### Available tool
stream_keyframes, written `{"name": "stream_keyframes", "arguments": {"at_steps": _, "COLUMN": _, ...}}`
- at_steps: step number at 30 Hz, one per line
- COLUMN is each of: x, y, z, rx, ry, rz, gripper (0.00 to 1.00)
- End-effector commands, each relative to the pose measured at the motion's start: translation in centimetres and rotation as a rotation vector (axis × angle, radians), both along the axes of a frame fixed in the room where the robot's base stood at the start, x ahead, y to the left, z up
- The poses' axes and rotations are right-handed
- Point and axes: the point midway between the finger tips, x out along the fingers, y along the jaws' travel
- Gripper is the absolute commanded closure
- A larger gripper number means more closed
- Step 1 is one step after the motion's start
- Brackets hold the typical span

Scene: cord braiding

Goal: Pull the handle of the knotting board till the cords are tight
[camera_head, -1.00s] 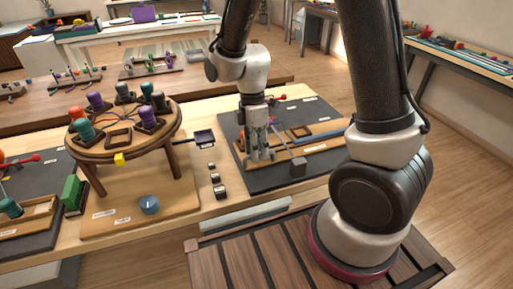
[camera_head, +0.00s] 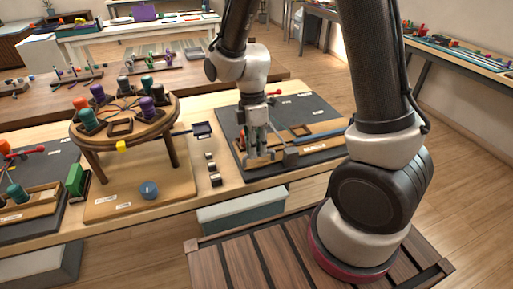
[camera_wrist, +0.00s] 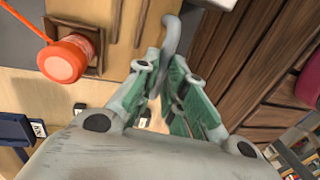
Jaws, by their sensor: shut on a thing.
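The knotting board (camera_head: 316,131) is a wooden frame on a dark mat, at the right end of the bench in the head view. My gripper (camera_head: 256,152) reaches down at its left end and hides part of it. In the wrist view my gripper (camera_wrist: 170,82) has its green-padded fingers closed around a grey curved handle (camera_wrist: 171,36), whose tip sticks out past them. An orange bobbin (camera_wrist: 65,57) with an orange cord stands on the board to the left of the fingers. I cannot tell how tight the cords are.
A round braiding stand (camera_head: 122,138) with several coloured bobbins is to the left. Small dark weights (camera_head: 215,179) sit between it and the mat (camera_head: 262,173). Brown slats are below the bench edge.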

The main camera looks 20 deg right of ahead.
Motion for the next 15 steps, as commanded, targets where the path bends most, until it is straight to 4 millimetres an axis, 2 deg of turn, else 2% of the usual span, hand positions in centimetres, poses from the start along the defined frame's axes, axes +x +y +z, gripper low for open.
{"name": "stream_keyframes", "arguments": {"at_steps": 4, "x": -0.53, "y": -0.06, "z": -0.06, "rx": -0.002, "ry": 0.013, "rz": -0.002, "gripper": 1.0}}
{"name": "stream_keyframes", "arguments": {"at_steps": 5, "x": -0.54, "y": -0.06, "z": -0.06, "rx": -0.002, "ry": 0.014, "rz": -0.002, "gripper": 0.86}}
{"name": "stream_keyframes", "arguments": {"at_steps": 8, "x": -0.55, "y": -0.07, "z": -0.07, "rx": -0.002, "ry": 0.014, "rz": -0.002, "gripper": 0.68}}
{"name": "stream_keyframes", "arguments": {"at_steps": 15, "x": -0.41, "y": -0.05, "z": -0.05, "rx": -0.002, "ry": 0.01, "rz": -0.001, "gripper": 0.66}}
